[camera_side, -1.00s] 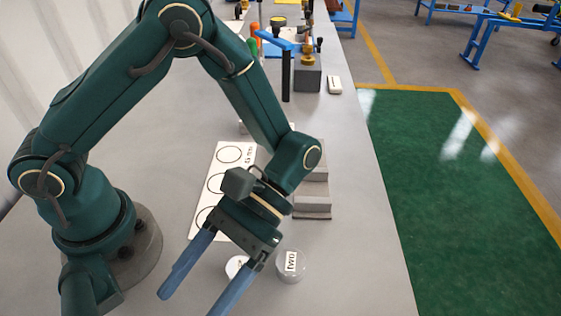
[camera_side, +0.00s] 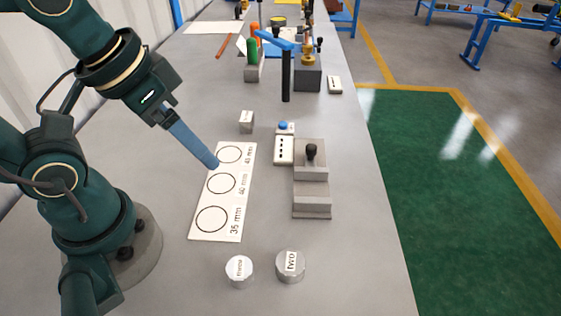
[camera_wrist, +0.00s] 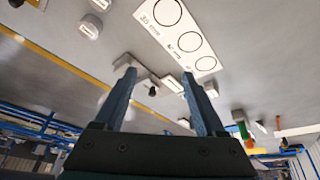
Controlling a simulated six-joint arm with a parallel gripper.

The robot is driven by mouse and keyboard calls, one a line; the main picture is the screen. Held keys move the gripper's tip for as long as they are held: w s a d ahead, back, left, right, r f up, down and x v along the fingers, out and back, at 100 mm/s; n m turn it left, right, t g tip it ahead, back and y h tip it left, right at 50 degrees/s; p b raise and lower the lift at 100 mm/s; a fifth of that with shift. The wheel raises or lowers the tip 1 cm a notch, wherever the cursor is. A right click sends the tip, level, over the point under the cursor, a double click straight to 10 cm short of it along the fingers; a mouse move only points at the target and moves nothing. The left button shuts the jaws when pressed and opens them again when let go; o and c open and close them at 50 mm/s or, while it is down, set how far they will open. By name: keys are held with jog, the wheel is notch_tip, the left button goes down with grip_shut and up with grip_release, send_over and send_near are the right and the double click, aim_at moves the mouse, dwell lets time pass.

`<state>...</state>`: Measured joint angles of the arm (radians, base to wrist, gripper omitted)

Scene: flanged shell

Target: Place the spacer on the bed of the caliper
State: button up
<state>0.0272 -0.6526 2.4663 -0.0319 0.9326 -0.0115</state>
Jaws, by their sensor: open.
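Two short silvery cylinders with labelled tops stand at the front of the bench in the side view. The left one (camera_side: 239,270) has a label hard to read and the right one (camera_side: 290,265) reads "TWO". A small grey labelled block (camera_side: 246,121) stands farther back. I cannot tell which is the spacer. A grey stepped block with a black knob (camera_side: 311,190), probably the caliper, stands right of centre; it also shows between my fingers in the wrist view (camera_wrist: 142,82). My gripper (camera_side: 213,163) is open and empty, apparently above the white card; its fingers show in the wrist view (camera_wrist: 158,75).
A white card (camera_side: 232,205) with three circles marked in mm lies left of the stepped block. A white box with black dots (camera_side: 284,151) and a blue button (camera_side: 284,126) sit beside it. A black post with a blue arm (camera_side: 287,75) and tools stand behind.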

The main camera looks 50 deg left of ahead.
jog(key=shift+o, duration=0.4)
jog(key=shift+w+a+r+t, duration=0.1)
jog(key=shift+a+r+t, duration=0.25)
jog(key=shift+a+t, duration=0.15)
